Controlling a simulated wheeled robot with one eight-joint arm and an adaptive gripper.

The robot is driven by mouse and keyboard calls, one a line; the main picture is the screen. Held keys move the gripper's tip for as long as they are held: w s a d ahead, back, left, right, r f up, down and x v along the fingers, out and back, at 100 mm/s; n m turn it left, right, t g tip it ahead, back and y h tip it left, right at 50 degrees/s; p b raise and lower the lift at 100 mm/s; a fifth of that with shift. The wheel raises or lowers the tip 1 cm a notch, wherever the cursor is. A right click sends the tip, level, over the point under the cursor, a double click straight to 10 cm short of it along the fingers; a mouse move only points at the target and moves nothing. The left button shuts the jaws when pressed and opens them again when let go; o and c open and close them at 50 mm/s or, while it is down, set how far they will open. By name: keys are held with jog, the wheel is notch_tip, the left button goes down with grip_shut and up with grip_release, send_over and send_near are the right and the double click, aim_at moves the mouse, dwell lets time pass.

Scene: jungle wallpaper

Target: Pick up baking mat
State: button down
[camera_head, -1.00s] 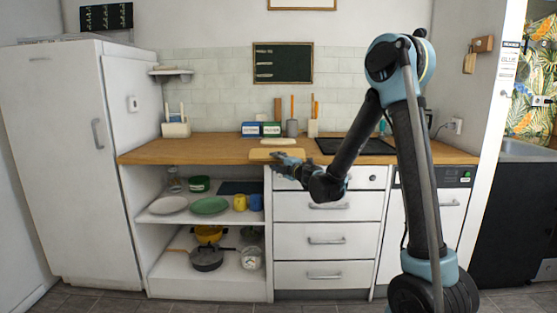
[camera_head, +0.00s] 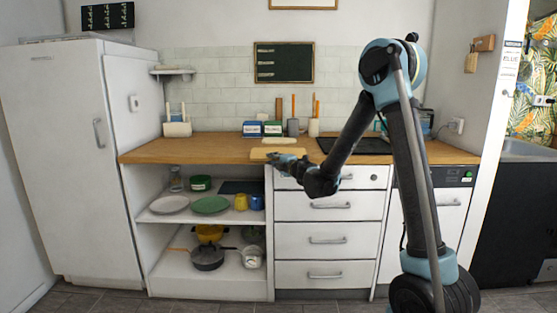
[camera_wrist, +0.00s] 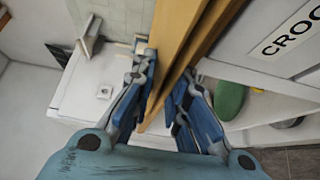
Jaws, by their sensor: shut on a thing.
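The flat tan piece that I take to be the baking mat (camera_head: 278,152) is at the front edge of the wooden counter, above the gap between shelves and drawers. My gripper (camera_head: 273,158) is at its front edge. In the wrist view the mat (camera_wrist: 172,45) runs as a tan strip between the two blue fingers of my gripper (camera_wrist: 165,105), which are shut on it. The counter edge shows as a browner strip beside it. I cannot tell whether the mat is clear of the counter.
The wooden counter (camera_head: 190,150) holds a pale board (camera_head: 278,141), small boxes (camera_head: 262,129), utensil holders and a black hob (camera_head: 360,146). Open shelves with plates (camera_head: 211,205) and mugs are below left. White drawers (camera_head: 325,240) stand below right.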

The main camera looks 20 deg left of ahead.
notch_tip(320, 180, up, 10)
dwell(0.6)
dwell(0.9)
